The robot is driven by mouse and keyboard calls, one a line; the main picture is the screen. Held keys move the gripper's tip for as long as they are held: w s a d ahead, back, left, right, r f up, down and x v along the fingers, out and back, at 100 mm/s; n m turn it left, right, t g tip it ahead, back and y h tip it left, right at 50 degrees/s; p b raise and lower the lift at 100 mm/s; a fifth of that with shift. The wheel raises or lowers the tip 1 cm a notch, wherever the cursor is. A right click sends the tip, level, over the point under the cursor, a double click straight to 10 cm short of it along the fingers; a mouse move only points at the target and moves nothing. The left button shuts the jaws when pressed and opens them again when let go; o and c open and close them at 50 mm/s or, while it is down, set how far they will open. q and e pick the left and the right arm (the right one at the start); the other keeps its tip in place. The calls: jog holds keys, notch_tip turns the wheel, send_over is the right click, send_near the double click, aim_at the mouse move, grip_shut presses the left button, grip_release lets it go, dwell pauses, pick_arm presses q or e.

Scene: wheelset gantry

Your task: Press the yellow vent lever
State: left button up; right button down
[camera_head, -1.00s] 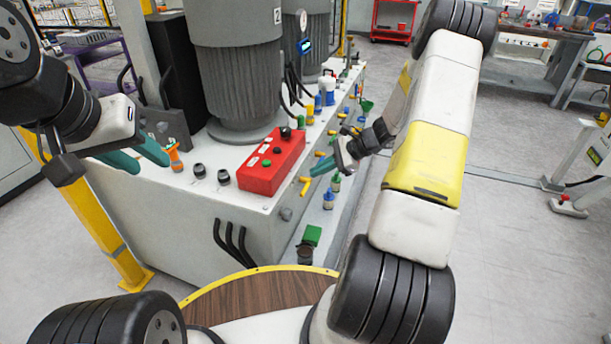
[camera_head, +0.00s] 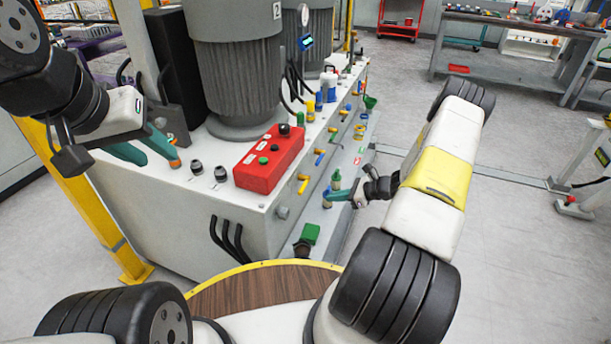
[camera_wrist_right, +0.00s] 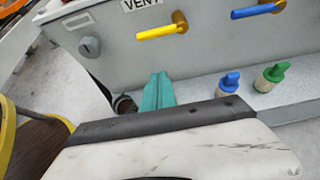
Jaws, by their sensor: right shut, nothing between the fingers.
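The yellow vent lever (camera_head: 302,184) sticks out from the front side of the grey cabinet, below the red control box. In the right wrist view the yellow lever (camera_wrist_right: 162,32) lies roughly level under a VENT label (camera_wrist_right: 140,4). My right gripper (camera_head: 332,196) has its green fingers together and empty, to the right of and slightly lower than the lever in the head view. In the right wrist view its fingertips (camera_wrist_right: 159,78) point up, below the lever and apart from it. My left gripper (camera_head: 146,154) is open above the cabinet's left end, by an orange-tipped part (camera_head: 175,163).
A blue-handled lever (camera_wrist_right: 258,10) is right of the vent lever. Blue (camera_wrist_right: 229,81) and green (camera_wrist_right: 271,76) fittings stand on the ledge below. The red control box (camera_head: 270,160) sits on the cabinet top (camera_head: 215,202).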

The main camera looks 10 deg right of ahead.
jog(key=w+a+f, duration=0.1)
jog(key=w+a, duration=0.4)
jog(key=a, duration=0.2)
jog(key=shift+a, duration=0.3)
jog(key=shift+w, duration=0.1)
jog(key=shift+r, duration=0.1)
